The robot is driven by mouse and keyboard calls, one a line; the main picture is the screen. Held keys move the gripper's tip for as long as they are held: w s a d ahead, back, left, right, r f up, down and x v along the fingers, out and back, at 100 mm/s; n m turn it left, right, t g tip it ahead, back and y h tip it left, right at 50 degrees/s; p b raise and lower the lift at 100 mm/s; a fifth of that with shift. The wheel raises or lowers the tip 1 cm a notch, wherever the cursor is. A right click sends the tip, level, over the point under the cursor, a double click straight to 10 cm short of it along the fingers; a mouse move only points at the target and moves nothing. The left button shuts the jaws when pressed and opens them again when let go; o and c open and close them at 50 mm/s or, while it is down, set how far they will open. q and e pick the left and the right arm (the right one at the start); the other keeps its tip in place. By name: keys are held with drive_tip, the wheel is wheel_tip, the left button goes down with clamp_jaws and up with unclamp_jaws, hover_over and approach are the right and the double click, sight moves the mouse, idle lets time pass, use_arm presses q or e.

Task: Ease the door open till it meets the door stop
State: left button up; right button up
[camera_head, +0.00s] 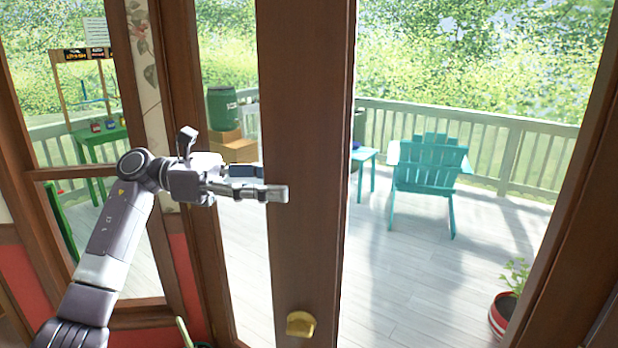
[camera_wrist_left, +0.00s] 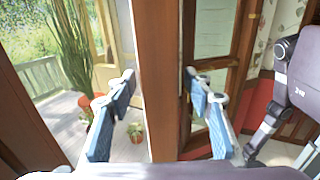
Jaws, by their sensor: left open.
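The door shows in the head view as a dark brown wooden stile (camera_head: 312,120) with a brass handle (camera_head: 300,324) low on it. Open space onto the deck lies to its right, so it seems to stand partly open. My left gripper (camera_head: 273,183) is open at the stile's left side, one finger reaching across its face. In the left wrist view, the two blue-padded fingers of my gripper (camera_wrist_left: 160,80) stand on either side of the brown stile (camera_wrist_left: 158,60). I cannot tell whether they touch it. My right gripper and the door stop are not in view.
A brown door frame (camera_head: 575,200) stands at the right. Outside are a teal chair (camera_head: 430,170), a small blue table (camera_head: 365,157), a potted plant (camera_head: 503,312) and a railing (camera_head: 510,150). The deck (camera_head: 400,270) between is clear. A window post (camera_head: 205,200) stands at left.

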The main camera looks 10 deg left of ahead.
sight(305, 184)
use_arm(q)
drive_tip(key=d, duration=0.2)
drive_tip(key=d+p, duration=0.1)
drive_tip(key=d, duration=0.1)
drive_tip(key=shift+w+d+r, duration=0.1)
drive_tip(key=shift+w+r, duration=0.05)
drive_tip(key=shift+d, duration=0.4)
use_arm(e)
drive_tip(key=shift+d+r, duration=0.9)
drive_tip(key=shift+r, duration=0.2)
use_arm(q)
drive_tip(key=shift+c, duration=0.3)
drive_tip(key=c, duration=1)
clamp_jaws()
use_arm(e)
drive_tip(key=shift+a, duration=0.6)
